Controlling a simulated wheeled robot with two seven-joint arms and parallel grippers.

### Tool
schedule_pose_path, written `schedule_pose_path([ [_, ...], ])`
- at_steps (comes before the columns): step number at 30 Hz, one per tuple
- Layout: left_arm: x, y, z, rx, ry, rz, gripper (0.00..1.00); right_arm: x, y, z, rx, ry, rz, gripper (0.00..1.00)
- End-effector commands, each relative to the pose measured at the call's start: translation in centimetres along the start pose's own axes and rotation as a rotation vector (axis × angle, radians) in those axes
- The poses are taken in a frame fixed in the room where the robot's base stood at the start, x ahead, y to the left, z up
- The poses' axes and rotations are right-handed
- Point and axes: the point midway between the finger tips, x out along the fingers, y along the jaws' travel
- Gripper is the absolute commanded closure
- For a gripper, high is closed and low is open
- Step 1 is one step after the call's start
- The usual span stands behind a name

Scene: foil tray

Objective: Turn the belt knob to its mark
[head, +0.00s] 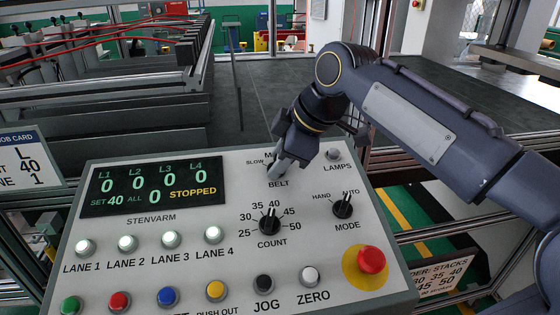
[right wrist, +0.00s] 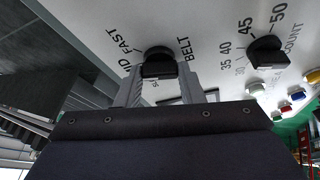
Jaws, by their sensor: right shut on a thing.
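The belt knob (right wrist: 158,66) is a black knob on the sloped light-grey control panel (head: 225,262), above the BELT label. In the right wrist view it sits between the two grey fingers of my right gripper (right wrist: 162,75), which is shut on it. FAST, part of MID and part of SLOW show around it. In the head view my right gripper (head: 277,168) covers the knob and most of its scale; only SLOW and the start of MID show. I cannot tell clearly where the knob points. My left gripper is out of view.
The count knob (head: 270,222) and mode knob (head: 343,207) stand close below. A red mushroom button (head: 371,260) is at lower right. The display (head: 153,188) reads SET 40 and STOPPED. A job card (head: 20,160) is at the left, a dark conveyor (head: 270,95) behind.

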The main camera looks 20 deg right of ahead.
Motion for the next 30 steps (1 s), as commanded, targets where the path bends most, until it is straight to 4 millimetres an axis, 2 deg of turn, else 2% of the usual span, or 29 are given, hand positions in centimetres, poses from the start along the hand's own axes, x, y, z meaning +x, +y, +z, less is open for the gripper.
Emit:
schedule_pose_path([
  [15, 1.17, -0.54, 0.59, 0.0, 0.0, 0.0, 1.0, -0.01, -0.24, -0.06, 0.389, 0.001, 0.165, 0.88],
  [30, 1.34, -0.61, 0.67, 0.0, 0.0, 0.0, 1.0, -0.03, -0.28, -0.13, 0.536, 0.002, 0.224, 0.88],
])
